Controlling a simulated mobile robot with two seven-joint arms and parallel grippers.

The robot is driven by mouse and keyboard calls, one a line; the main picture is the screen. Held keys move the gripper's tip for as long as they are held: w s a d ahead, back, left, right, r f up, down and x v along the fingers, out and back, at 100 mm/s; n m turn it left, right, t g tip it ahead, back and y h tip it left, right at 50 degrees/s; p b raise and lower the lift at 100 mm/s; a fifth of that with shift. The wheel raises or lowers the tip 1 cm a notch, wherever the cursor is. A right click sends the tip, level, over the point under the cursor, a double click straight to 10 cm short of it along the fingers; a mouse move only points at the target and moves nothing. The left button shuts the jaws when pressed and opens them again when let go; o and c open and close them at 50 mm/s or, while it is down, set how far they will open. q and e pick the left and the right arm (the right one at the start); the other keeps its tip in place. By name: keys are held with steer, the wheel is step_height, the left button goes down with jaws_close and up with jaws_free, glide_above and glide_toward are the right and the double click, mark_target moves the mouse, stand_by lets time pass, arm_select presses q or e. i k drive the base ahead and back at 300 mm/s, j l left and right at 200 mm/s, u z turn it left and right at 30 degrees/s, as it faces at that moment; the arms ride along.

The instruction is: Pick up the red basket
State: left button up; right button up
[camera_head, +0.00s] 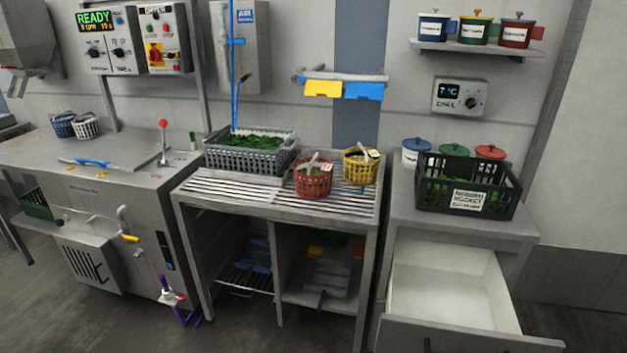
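The red basket (313,182) stands upright on the slatted metal top of the middle table (228,190). A light-coloured handle or utensil lies across its rim, and a small pale tag shows there. Its contents are too small to make out. A yellow basket (360,167) stands close behind it to the right. Neither of my grippers is in view.
A grey crate of greens (240,160) stands behind left of the red basket. A black crate (465,188) stands on the right counter, above an open white drawer (446,292). The slats left of the red basket are clear. A rail (343,78) hangs on the wall above.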

mark_target(311, 184)
steer(key=z, duration=0.5)
steer(key=i+j+z, duration=0.6)
steer(key=j+z, duration=0.25)
steer(key=l, duration=0.1)
